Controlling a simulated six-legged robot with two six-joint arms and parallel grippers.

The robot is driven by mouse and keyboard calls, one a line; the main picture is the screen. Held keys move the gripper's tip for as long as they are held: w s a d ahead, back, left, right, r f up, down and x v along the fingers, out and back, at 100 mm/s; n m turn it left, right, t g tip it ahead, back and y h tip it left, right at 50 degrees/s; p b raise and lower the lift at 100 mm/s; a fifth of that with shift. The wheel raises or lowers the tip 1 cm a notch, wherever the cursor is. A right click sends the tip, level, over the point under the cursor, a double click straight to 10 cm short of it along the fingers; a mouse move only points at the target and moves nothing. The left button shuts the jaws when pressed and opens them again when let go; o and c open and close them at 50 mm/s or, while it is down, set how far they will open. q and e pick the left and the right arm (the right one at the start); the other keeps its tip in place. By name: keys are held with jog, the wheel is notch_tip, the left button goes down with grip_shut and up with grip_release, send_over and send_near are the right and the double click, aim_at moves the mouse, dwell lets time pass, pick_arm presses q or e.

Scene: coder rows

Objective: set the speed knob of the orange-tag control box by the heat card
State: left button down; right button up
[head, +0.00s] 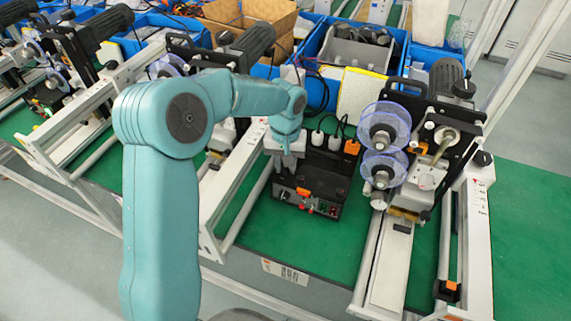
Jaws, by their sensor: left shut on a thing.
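The black control box (327,187) stands on the green mat in the middle. Orange parts show on its front panel (304,193), and an orange piece (352,147) is at its back right. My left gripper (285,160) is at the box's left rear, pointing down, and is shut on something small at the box. The gripper hides what it holds, which looks to be the speed knob. The knob's setting cannot be read. A pale sheet with a yellow edge (362,95) stands behind the box; I cannot tell whether it is the heat card. My right gripper is out of view.
A coder machine with clear blue reels (384,125) stands close on the right of the box. A white rail (232,185) runs along its left. Blue bins (355,50) and a cardboard box (255,22) are behind. Green mat (300,237) is clear in front.

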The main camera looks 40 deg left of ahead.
pick_arm(q)
jog(key=shift+r+m, duration=0.1)
jog(key=shift+m, duration=0.4)
dwell(0.3)
jog(key=c, duration=0.9)
grip_release()
notch_tip(320, 180, up, 16)
jog(key=shift+r, duration=0.2)
jog(key=shift+s, duration=0.1)
